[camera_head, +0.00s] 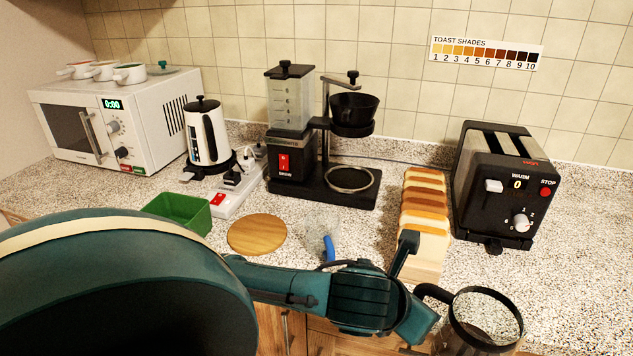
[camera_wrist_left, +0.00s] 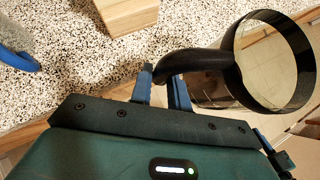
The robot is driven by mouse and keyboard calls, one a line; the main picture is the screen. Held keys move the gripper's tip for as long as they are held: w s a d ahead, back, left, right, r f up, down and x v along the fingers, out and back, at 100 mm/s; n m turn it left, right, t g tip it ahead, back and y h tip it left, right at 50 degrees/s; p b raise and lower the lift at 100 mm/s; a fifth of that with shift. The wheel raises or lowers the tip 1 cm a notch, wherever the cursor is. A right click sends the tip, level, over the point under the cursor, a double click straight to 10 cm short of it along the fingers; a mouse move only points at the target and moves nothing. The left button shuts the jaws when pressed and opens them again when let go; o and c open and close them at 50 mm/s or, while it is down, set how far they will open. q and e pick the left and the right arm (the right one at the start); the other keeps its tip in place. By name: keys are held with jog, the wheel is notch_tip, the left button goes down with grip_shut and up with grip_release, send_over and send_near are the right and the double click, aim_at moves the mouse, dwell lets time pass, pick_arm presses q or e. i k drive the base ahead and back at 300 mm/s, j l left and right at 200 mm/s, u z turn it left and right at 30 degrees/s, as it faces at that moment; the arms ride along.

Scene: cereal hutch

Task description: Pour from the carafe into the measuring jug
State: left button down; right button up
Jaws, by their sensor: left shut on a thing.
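The carafe (camera_head: 487,318), clear glass with a black rim and black handle, is at the lower right of the head view, in front of the counter's edge. It also shows at the right of the left wrist view (camera_wrist_left: 272,62). My left gripper (camera_wrist_left: 163,84) is shut on the carafe's black handle. The carafe's lower part is cut off, and I cannot tell how full it is. The measuring jug (camera_head: 316,226), clear with a blue handle, stands on the counter left of the carafe; its blue handle shows in the left wrist view (camera_wrist_left: 22,60). My right gripper is out of view.
A round wooden board (camera_head: 257,234) and green tray (camera_head: 178,212) lie left of the jug. Bread slices (camera_head: 424,210) stand right of it. The coffee maker (camera_head: 320,180) is behind, the toaster (camera_head: 495,185) at right, the kettle (camera_head: 207,135) and microwave (camera_head: 120,120) at left.

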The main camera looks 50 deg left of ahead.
aim_at(322, 227)
jog(key=k+j, duration=0.7)
jog(key=j, duration=0.2)
